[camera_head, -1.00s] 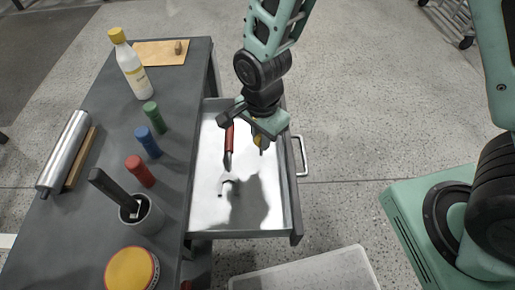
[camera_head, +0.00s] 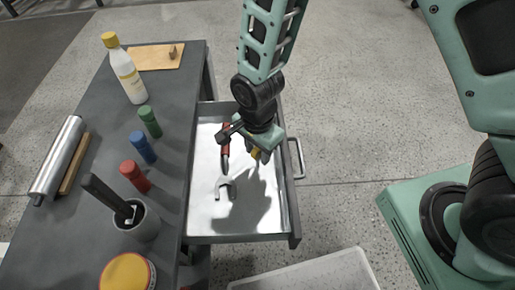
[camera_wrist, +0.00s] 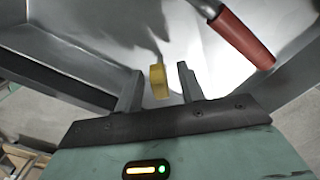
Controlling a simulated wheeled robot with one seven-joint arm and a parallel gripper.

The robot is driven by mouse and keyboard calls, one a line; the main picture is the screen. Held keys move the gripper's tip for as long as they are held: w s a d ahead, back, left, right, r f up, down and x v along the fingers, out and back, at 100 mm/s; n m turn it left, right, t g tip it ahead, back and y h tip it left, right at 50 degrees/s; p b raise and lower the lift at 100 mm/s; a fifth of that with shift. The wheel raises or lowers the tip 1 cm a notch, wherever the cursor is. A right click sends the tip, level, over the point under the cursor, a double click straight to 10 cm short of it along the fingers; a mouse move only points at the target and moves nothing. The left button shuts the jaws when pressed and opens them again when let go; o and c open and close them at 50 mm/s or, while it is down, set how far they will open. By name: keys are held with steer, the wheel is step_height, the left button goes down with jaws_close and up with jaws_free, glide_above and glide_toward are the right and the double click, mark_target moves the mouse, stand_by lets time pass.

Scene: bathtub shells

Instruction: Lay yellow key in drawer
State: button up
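The yellow key (camera_wrist: 159,81) shows in the wrist view between the two fingers of my gripper (camera_wrist: 161,88). A gap is visible on each side of it, so the fingers look open around it. In the head view a small yellow part of the key (camera_head: 256,153) shows just below my gripper (camera_head: 262,150), above or in the open drawer (camera_head: 204,222). Whether the key touches the drawer floor I cannot tell. Its lower part is hidden or lost in shadow.
A red-handled wrench (camera_head: 225,187) lies in the drawer, left of my gripper; its red handle also shows in the wrist view (camera_wrist: 243,38). The drawer's front part is clear. On the grey bench (camera_head: 95,150) stand a bottle (camera_head: 126,72), colored cylinders and a cup (camera_head: 140,222).

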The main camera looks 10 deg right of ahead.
step_height(320, 180, up, 12)
steer(key=p, duration=0.2)
steer(key=s+d+r+n, duration=0.2)
steer(key=s+r+n, duration=0.3)
steer(key=s+n, duration=0.2)
steer(key=s+d+r+n, duration=0.2)
steer(key=s+r+n, duration=0.3)
steer(key=n, duration=0.7)
steer(key=shift+s+d+r+y, duration=0.25)
steer(key=shift+s+r+y, duration=0.1)
steer(key=shift+s, duration=0.75)
